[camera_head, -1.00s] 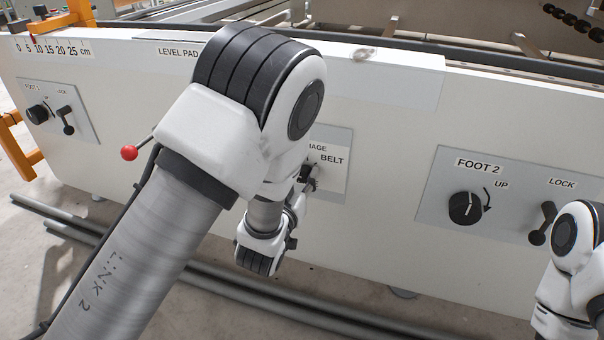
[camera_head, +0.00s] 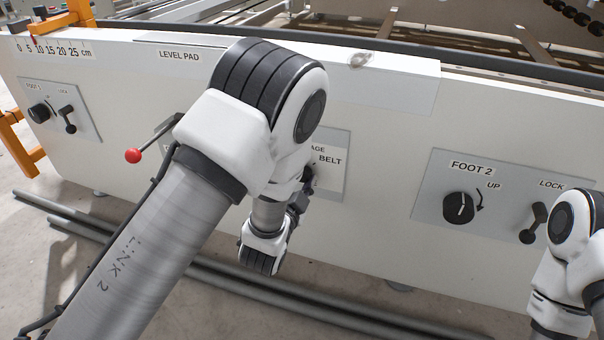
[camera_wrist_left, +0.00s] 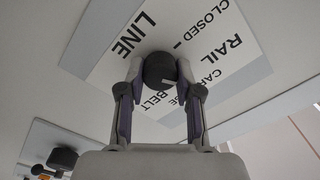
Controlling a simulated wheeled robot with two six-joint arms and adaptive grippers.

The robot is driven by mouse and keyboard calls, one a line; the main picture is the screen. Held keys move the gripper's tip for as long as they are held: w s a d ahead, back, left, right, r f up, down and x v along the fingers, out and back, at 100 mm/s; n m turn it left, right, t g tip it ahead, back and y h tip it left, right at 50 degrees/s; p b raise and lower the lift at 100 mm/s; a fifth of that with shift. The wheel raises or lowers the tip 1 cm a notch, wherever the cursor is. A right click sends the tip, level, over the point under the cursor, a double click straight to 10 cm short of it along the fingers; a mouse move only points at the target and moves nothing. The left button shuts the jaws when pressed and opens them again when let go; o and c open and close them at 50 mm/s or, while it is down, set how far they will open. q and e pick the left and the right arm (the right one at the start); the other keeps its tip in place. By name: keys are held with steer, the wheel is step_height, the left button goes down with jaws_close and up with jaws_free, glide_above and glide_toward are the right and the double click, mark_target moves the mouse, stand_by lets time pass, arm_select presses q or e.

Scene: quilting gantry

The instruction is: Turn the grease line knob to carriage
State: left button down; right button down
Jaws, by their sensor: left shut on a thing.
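The grease line knob (camera_wrist_left: 160,68) is round and black with a short white mark toward the lower right of its face in the left wrist view. Its label plate (camera_wrist_left: 130,75) reads LINE, CLOSED, RAIL, BELT and a partly covered word starting CAR. My left gripper (camera_wrist_left: 160,72) has a finger on each side of the knob and is shut on it. In the head view the left gripper (camera_head: 307,182) is mostly hidden behind my arm, and the plate (camera_head: 333,170) shows only AGE and BELT. My right arm shows at the lower right, but its gripper is not seen.
The FOOT 2 knob (camera_head: 459,207) and LOCK lever (camera_head: 534,222) are on the panel at right. A red-ball lever (camera_head: 133,155) sticks out left of my arm. FOOT 1 controls (camera_head: 40,112) are at far left. Dark pipes (camera_head: 200,267) lie on the floor below.

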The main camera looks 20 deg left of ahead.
arm_select(q)
steer(key=m, duration=0.5)
stand_by(0.5)
steer(key=c, duration=0.8)
jaws_free()
steer(key=shift+f, duration=0.1)
steer(key=s, duration=0.7)
steer(key=shift+s+a, duration=0.1)
steer(key=shift+s, duration=0.15)
